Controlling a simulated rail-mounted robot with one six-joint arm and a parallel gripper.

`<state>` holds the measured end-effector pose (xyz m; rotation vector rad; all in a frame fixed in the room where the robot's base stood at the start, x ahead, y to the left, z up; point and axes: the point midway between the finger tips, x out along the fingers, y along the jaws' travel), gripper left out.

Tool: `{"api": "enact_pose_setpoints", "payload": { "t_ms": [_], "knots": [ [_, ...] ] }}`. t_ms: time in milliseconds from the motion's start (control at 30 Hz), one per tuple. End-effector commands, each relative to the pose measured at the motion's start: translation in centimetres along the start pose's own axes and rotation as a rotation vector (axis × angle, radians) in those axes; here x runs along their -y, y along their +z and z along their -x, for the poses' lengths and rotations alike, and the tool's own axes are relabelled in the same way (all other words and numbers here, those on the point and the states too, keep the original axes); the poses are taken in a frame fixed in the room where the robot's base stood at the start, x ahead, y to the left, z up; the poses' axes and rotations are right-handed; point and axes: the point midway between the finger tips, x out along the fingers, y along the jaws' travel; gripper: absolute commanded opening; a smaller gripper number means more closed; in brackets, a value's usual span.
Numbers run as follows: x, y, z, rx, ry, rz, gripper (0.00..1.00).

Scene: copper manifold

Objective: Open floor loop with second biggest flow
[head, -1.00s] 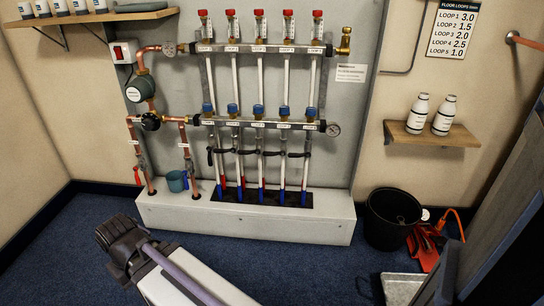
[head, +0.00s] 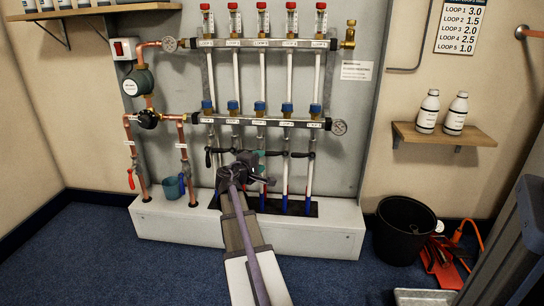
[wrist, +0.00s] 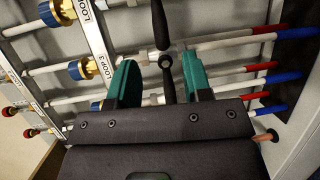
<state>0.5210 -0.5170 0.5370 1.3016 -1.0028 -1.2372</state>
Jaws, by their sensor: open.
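The manifold has several vertical loop pipes with blue caps on its lower bar (head: 262,122). The loop 4 pipe (head: 285,180) is second from the right. Black levers cross the pipes below the bar, one at the loop 5 pipe (head: 301,155). My gripper (head: 250,160) is at the middle pipe, loop 3, and hides part of it. In the wrist view, my gripper (wrist: 160,82) is open. A black lever (wrist: 168,88) of the pipe by the LOOP 3 label (wrist: 85,65) lies between its teal fingers. Another black lever (wrist: 160,22) is just above. Contact cannot be told.
A flow sign (head: 458,25) lists loop 1 3.0, loop 2 1.5, loop 3 2.0, loop 4 2.5, loop 5 1.0. A white plinth (head: 170,222) stands below the pipes. A black bucket (head: 402,235) stands at right. Blue floor in front is mostly clear.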

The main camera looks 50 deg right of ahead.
Motion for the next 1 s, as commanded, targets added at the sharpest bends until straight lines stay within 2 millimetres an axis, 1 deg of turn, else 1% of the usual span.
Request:
{"api": "enact_pose_setpoints", "payload": {
  "t_ms": [33, 200, 300, 400, 500, 700, 1000],
  "knots": [
    [0.1, -0.1, -1.4, 0.004, -0.001, 0.000, 0.45],
    [0.2, -0.2, -5.5, 0.003, -0.001, -0.001, 0.45],
    [0.2, -0.1, -7.5, 0.004, -0.002, -0.002, 0.45],
    [0.1, 0.0, -8.6, 0.002, -0.002, -0.003, 0.45],
    [0.1, 0.0, -9.1, 0.002, -0.002, -0.002, 0.45],
    [0.1, 0.1, -9.0, 0.002, -0.002, -0.002, 0.45],
    [0.1, 0.1, -9.0, 0.002, -0.002, -0.002, 0.17]
  ]
}}
